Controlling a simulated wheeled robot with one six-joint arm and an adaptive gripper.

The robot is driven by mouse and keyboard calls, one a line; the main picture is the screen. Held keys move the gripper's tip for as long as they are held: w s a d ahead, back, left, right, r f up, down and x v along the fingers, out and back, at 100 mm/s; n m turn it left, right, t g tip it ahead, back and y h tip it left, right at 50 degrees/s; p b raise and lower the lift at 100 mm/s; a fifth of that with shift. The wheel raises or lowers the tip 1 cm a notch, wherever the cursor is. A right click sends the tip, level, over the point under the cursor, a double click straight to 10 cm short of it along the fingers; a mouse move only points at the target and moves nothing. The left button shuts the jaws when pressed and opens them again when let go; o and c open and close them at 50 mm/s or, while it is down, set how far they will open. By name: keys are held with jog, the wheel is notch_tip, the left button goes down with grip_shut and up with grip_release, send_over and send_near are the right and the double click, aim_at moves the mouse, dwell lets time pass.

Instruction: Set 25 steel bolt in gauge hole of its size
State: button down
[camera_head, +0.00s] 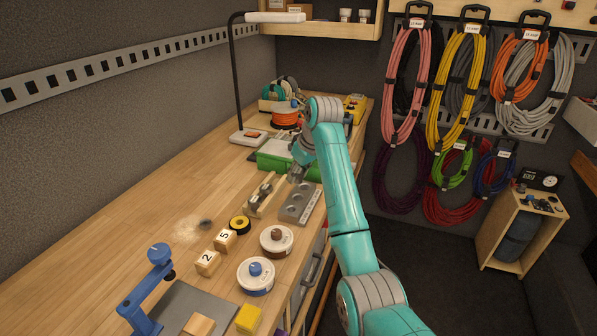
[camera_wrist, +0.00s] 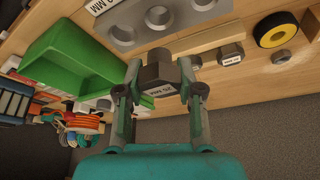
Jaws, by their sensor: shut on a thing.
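My gripper (camera_wrist: 160,74) is shut on a dark steel bolt (camera_wrist: 157,70), whose white label reads 25 MM upside down in the wrist view. The grey gauge block (camera_wrist: 139,40) with round holes lies close beyond the bolt; the bolt looks apart from it. In the head view the gauge block (camera_head: 290,214) lies near the bench's right edge, with my gripper (camera_head: 296,173) above its far end. The held bolt is hard to make out there. Another labelled bolt (camera_wrist: 231,54) lies at the wooden rack (camera_wrist: 196,50), which also shows in the head view (camera_head: 252,207).
A green bin (camera_head: 275,157) stands just behind my gripper. Yellow tape (camera_head: 240,224), two reels (camera_head: 276,240) and (camera_head: 256,275), and number blocks (camera_head: 225,240) lie in front. A blue clamp (camera_head: 148,290) stands at the near left. The bench's left middle is mostly clear.

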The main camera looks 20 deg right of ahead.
aim_at(299, 183)
jog(key=shift+f, duration=2.6)
jog(key=shift+f, duration=0.5)
dwell(3.6)
jog(key=shift+r, duration=0.2)
dwell(1.1)
